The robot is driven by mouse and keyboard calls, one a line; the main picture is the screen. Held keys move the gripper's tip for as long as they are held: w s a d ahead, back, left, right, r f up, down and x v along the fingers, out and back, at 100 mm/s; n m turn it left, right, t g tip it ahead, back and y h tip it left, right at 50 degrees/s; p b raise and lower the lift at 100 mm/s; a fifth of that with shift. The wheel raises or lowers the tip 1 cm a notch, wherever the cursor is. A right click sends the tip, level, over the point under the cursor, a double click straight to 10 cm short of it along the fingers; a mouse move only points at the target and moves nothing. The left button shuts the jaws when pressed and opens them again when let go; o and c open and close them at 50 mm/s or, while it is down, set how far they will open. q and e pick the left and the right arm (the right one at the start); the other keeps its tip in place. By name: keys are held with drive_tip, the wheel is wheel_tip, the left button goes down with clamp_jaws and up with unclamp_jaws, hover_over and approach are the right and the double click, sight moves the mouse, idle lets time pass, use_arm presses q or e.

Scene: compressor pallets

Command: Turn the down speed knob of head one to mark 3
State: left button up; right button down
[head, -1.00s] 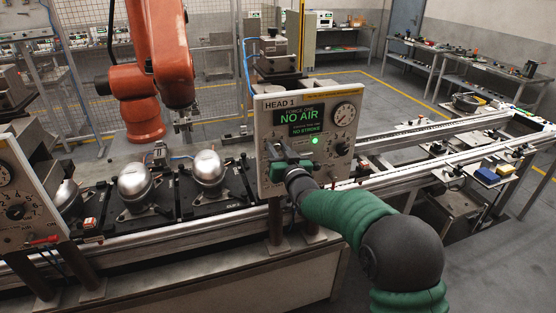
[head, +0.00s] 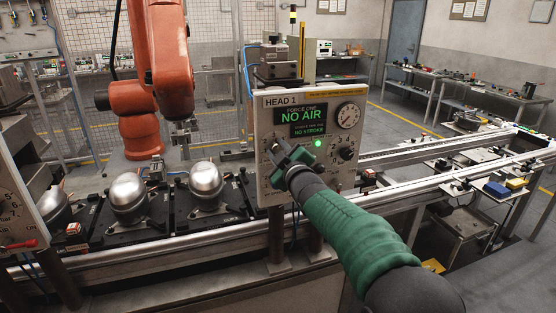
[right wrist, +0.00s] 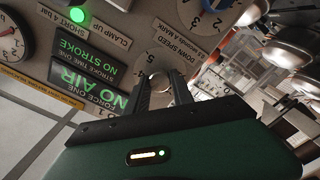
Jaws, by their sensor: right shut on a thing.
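The head one panel (head: 265,180) is a grey box with a green-lettered screen reading "NO AIR" and "NO STROKE". My right gripper (head: 280,152) is at the panel's lower left, covering the down speed knob in the head view. In the right wrist view, the fingers of my right gripper (right wrist: 161,88) are shut around the down speed knob (right wrist: 160,82), beside its "DOWN SPEED" label. The fingers hide most of the knob, so its pointer cannot be read. Part of its dial (right wrist: 166,61) shows the digits 4 and 5. My left gripper is out of view.
A second knob (head: 346,154), a gauge (head: 348,115) and a lit green lamp (head: 318,143) are on the same panel. An orange robot arm (head: 160,60) stands behind. Shiny domed compressors (head: 127,191) sit on pallets to the left. Another panel (head: 18,215) is at far left.

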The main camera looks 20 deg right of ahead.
drive_tip(key=shift+f+n+b, duration=0.2)
drive_tip(key=shift+n+b, duration=0.3)
drive_tip(key=shift+n, duration=0.2)
drive_tip(key=shift+f+n+b, duration=0.2)
drive_tip(key=shift+n+b, duration=0.25)
drive_tip(key=shift+n, duration=0.25)
drive_tip(key=c, duration=1.3)
unclamp_jaws()
drive_tip(key=shift+c, duration=0.2)
drive_tip(key=shift+o, duration=1.1)
drive_tip(key=shift+w, duration=0.1)
drive_tip(key=shift+w+r, duration=0.1)
drive_tip(key=shift+r, duration=0.1)
